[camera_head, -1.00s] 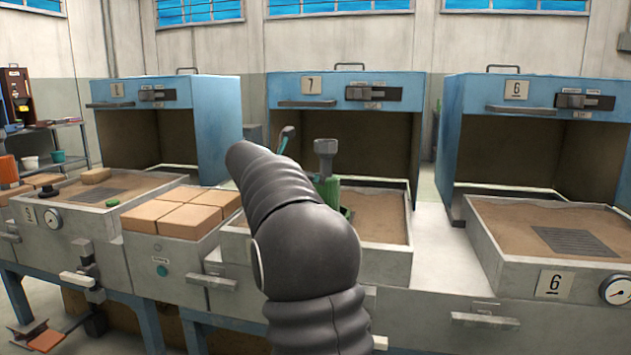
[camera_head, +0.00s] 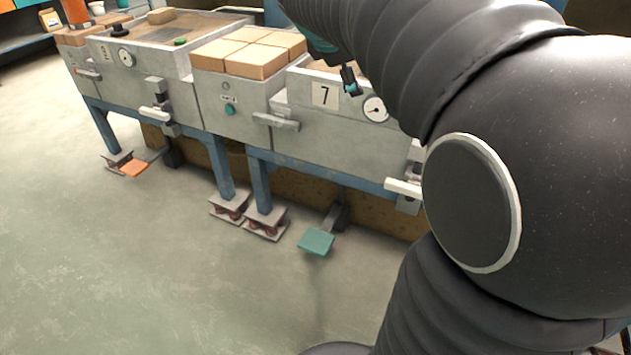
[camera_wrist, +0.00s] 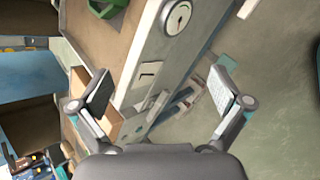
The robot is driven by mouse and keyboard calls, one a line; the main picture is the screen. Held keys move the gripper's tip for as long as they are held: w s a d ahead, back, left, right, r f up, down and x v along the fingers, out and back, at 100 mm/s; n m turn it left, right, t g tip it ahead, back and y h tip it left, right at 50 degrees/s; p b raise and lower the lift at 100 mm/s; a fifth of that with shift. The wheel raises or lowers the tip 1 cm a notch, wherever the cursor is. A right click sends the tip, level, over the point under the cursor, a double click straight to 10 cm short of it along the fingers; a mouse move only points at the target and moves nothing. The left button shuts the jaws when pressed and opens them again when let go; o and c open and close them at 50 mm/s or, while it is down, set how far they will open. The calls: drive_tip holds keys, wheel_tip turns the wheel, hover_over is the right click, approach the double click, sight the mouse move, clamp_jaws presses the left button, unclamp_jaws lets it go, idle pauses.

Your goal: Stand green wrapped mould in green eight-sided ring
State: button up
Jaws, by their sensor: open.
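A green angular ring-like piece (camera_wrist: 107,6) lies on the brown sand bed at the top of the wrist view, cut off by the frame edge. It looks like the eight-sided ring. I cannot make out the green wrapped mould in either current view; my arm covers most of station 7's bed in the head view. My gripper (camera_wrist: 160,92) is open and empty, its two fingers wide apart. It is over the front edge of station 7, apart from the green piece.
Station 7's front carries a dial (camera_wrist: 177,18) and a number plate (camera_head: 325,95). Tan blocks (camera_head: 250,58) sit on the box to its left. A teal pedal (camera_head: 317,241) juts out below. The floor (camera_head: 130,270) in front is clear.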

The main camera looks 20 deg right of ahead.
drive_tip(key=s+a+f+m+y, duration=0.3)
drive_tip(key=s+a+f+m, duration=0.3)
drive_tip(key=s+a, duration=0.3)
drive_tip(key=s+a+f+m+y, duration=0.4)
drive_tip(key=s+a+f+m, duration=0.3)
drive_tip(key=s, duration=0.7)
wheel_tip(320, 180, down, 2)
drive_tip(key=shift+a+f+t, duration=0.1)
drive_tip(key=shift+a+t, duration=0.2)
drive_tip(key=shift+a, duration=0.75)
drive_tip(key=shift+s+r, duration=0.1)
drive_tip(key=shift+r, duration=0.1)
